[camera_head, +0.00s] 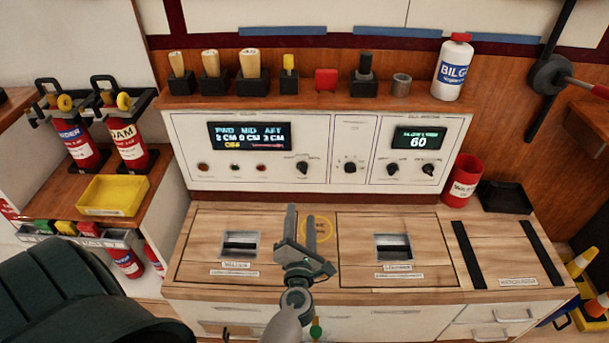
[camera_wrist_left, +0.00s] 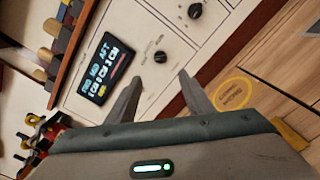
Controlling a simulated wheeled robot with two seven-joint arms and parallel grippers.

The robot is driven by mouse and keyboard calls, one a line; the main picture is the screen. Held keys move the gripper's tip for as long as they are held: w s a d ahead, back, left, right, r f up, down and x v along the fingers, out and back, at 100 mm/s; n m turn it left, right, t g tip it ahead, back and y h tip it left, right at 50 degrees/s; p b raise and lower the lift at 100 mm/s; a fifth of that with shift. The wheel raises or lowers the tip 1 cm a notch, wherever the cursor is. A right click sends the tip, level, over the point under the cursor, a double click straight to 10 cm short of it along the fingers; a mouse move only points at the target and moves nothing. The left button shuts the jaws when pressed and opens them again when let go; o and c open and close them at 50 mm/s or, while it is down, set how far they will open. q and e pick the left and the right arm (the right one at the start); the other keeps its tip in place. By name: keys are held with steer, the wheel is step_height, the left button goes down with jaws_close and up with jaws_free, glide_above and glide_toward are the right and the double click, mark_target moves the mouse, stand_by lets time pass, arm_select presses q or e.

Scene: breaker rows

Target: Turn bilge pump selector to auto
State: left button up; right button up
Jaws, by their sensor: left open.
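The white control panel (camera_head: 330,130) stands at the back of the counter. Its left section has a dark display (camera_head: 250,136) reading FWD, MID, AFT with cm values and a yellow word below, seemingly OFF. To the right of the display is a black selector knob (camera_head: 302,168); its small labels are unreadable. My left gripper (camera_head: 300,213) is open and empty, below and in front of this knob, apart from the panel. In the left wrist view the knob (camera_wrist_left: 160,57) shows just beyond the gap between the open fingertips (camera_wrist_left: 160,76).
Small indicators (camera_head: 235,167) lie left of the knob. A shelf above holds a bilge bottle (camera_head: 453,68) and several small items. The wooden counter (camera_head: 322,275) is largely clear.

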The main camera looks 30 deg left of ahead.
arm_select(q)
glide_toward(303, 171)
steer(key=x, duration=0.7)
steer(key=shift+w+a, duration=0.1)
steer(key=shift+w, duration=0.05)
steer(key=shift+w+a, duration=0.35)
steer(key=shift+w, duration=0.15)
steer(key=c, duration=1)
steer(key=shift+c, duration=0.2)
